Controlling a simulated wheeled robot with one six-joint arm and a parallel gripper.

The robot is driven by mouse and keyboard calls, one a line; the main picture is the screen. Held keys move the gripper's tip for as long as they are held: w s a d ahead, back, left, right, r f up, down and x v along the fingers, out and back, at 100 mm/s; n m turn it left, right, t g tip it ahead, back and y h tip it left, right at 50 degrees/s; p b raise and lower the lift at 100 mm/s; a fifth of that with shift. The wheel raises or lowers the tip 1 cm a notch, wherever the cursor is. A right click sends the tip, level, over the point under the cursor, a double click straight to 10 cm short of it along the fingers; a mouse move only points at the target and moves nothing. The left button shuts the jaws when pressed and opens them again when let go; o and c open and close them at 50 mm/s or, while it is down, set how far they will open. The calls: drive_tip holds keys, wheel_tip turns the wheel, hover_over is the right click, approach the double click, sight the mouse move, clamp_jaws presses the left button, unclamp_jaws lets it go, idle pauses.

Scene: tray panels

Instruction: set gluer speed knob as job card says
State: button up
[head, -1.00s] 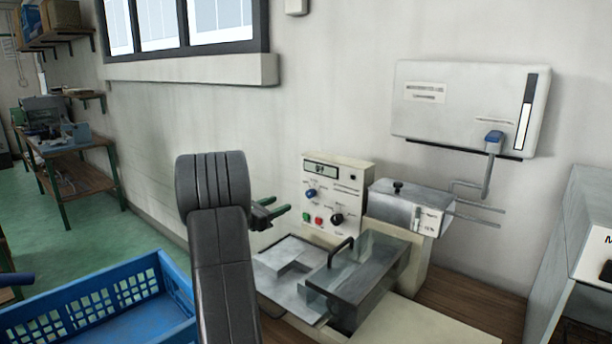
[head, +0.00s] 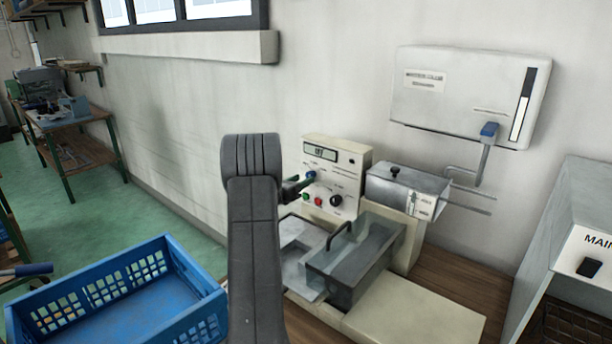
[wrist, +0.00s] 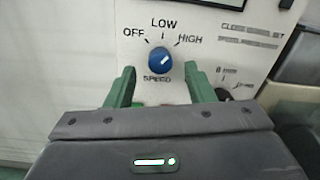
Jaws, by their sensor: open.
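The blue speed knob (wrist: 159,61) is on the cream control panel (head: 351,168). Its white mark points up and right, toward HIGH; OFF, LOW and HIGH are printed above it. My gripper (wrist: 159,70) is open, with its green fingers either side of the knob's lower part in the wrist view, apart from it as far as I can tell. In the head view my gripper (head: 298,186) is at the panel's left side, partly hidden by my arm. I cannot make out a readable job card.
A black knob (head: 336,201) and green and red buttons sit below on the panel. A clear-covered tray (head: 350,262) with a handle stands in front. A blue crate (head: 190,262) is at lower left. A wall box (head: 465,95) has a blue-handled lever. A grey cabinet (head: 575,225) stands right.

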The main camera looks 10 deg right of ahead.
sight(308, 176)
drive_tip(key=shift+x, duration=1.55)
drive_tip(key=shift+c, duration=0.2)
drive_tip(key=c, duration=1)
drive_tip(key=shift+o, duration=0.2)
drive_tip(key=m+b, duration=0.3)
drive_tip(key=b, duration=0.5)
drive_tip(key=shift+f, duration=0.15)
drive_tip(key=shift+m, duration=0.3)
drive_tip(key=o, duration=1)
